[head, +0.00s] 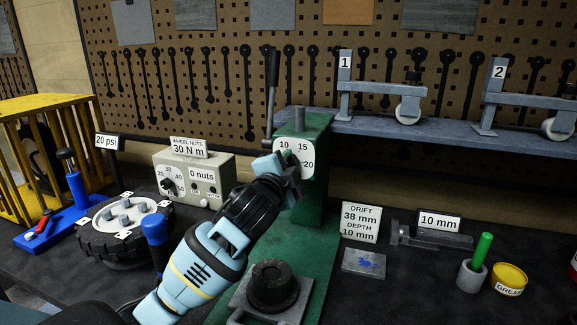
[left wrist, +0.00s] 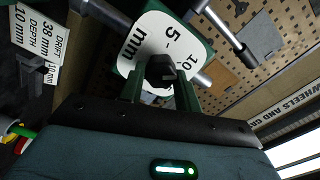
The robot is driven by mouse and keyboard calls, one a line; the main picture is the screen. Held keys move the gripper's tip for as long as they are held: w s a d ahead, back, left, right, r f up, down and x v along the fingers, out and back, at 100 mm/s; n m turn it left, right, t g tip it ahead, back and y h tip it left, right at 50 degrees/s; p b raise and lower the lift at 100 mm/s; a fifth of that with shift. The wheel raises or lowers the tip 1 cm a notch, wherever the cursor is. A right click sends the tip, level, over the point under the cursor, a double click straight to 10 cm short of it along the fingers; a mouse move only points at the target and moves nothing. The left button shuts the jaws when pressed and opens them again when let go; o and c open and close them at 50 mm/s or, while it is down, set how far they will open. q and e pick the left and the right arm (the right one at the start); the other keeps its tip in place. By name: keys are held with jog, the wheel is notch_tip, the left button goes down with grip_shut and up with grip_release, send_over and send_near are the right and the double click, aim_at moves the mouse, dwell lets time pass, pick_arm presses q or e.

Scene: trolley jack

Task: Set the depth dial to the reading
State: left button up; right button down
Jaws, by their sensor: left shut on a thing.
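I cannot tell where the knob points. A card (head: 360,223) reads "DRIFT 38 mm, DEPTH 10 mm". Another card (head: 439,221) reads "10 mm". My right gripper is not in view.
A grey vice-like tool (head: 428,238), a green-handled brush (head: 479,258) and a yellow grease tin (head: 509,279) stand right. A shelf (head: 450,139) runs behind.

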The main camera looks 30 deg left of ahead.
pick_arm(q)
jog(key=shift+m, duration=0.3)
jog(key=o, duration=1)
jog(key=shift+v, duration=3.9)
jog(key=shift+f, duration=0.1)
